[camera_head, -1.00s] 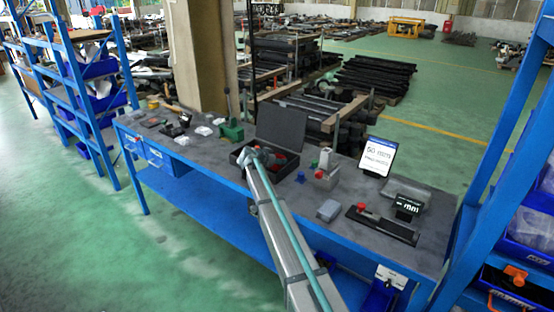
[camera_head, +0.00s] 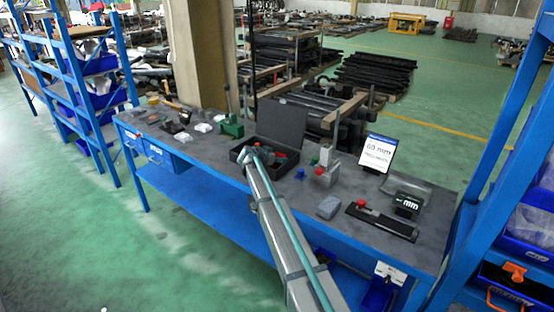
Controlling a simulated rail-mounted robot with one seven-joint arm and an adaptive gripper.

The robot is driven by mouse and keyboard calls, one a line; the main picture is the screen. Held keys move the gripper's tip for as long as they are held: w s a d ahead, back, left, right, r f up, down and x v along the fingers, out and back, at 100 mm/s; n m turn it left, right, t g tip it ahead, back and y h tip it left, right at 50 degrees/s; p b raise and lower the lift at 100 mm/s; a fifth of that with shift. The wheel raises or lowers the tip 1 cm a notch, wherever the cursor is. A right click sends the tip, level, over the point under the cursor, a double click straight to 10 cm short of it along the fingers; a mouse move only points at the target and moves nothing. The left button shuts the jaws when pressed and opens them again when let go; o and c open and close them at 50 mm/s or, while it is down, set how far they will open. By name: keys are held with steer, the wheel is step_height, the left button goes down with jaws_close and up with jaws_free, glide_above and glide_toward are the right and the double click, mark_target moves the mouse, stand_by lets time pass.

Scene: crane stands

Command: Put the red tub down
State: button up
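My arm reaches up from the bottom of the view to the open dark case on the workbench. My gripper (camera_head: 247,156) is at the case's left side, small and partly merged with the case. I cannot see its fingers clearly, or whether anything is between them. A small red item (camera_head: 280,156) shows inside the open dark case (camera_head: 283,125), just right of my gripper. It is too small to tell whether it is the red tub. No other clear red tub shows.
The blue workbench (camera_head: 200,178) holds a green block (camera_head: 231,127), a grey block with a red knob (camera_head: 327,175), a grey lump (camera_head: 329,207), a black plate (camera_head: 383,223) and a display (camera_head: 377,153). Blue racks (camera_head: 80,85) stand left and right. Bare bench top lies between items.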

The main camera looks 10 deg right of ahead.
steer(key=shift+r, duration=0.25)
steer(key=b+v, duration=0.3)
steer(key=v, duration=0.9)
steer(key=shift+f, duration=0.2)
